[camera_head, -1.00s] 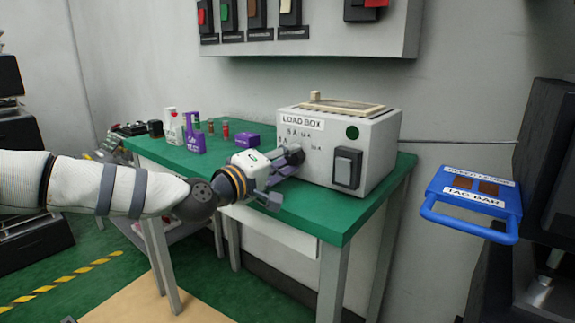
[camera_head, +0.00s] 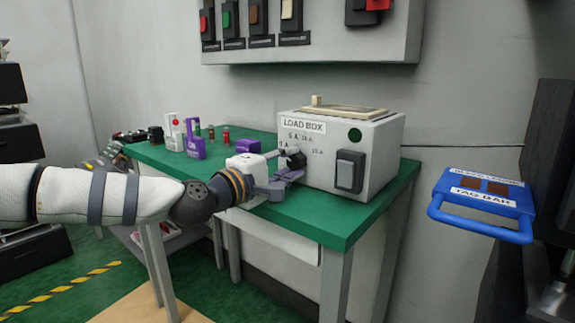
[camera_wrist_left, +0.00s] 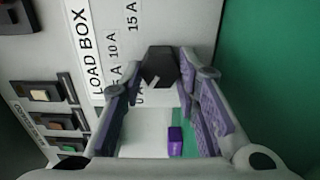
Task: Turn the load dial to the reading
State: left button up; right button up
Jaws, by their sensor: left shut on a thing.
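The grey load box (camera_head: 384,160), labelled LOAD BOX, stands on the green table. Its dial (camera_head: 294,158) is a black knob on the front face, ringed by marks that include 5 A, 10 A and 15 A. The dial also shows in the left wrist view (camera_wrist_left: 160,66) with a short white pointer line, partly hidden; I cannot tell its exact reading. My left gripper (camera_head: 287,167) is shut on the dial, one finger on each side. My right gripper is not in view.
Purple and white items (camera_head: 195,140) stand on the table behind my arm. A blue tag bar (camera_head: 482,203) is at right.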

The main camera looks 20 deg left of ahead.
pick_arm(q)
jog(key=o, duration=1.2)
jog(key=shift+c, duration=0.2)
jog(key=v, duration=1.2)
